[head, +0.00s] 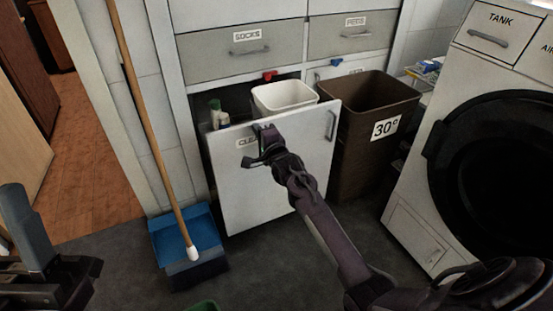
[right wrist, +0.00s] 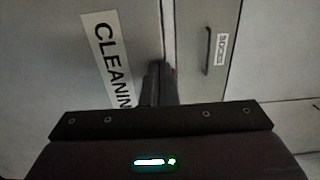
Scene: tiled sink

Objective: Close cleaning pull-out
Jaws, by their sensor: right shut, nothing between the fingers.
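The white cleaning pull-out (head: 275,165) stands open below the drawers, with its front panel away from the cabinet. A white bin (head: 283,97) and small bottles (head: 217,113) sit behind the panel. Its handle (head: 330,124) is at the panel's upper right. My right gripper (head: 252,150) is shut and empty at the panel's upper left, over the cleaning label. In the right wrist view the cleaning label (right wrist: 108,60) is left of the fingers (right wrist: 158,85). I cannot tell whether they touch the panel. My left gripper (head: 45,265) is partly in view at the lower left, its fingers unclear.
A brown laundry bin (head: 362,125) stands right of the pull-out, close to its side. A white washing machine (head: 430,200) is farther right. A broom (head: 150,120) and blue dustpan (head: 180,240) stand left of the panel. Dark floor (head: 255,262) lies open in front.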

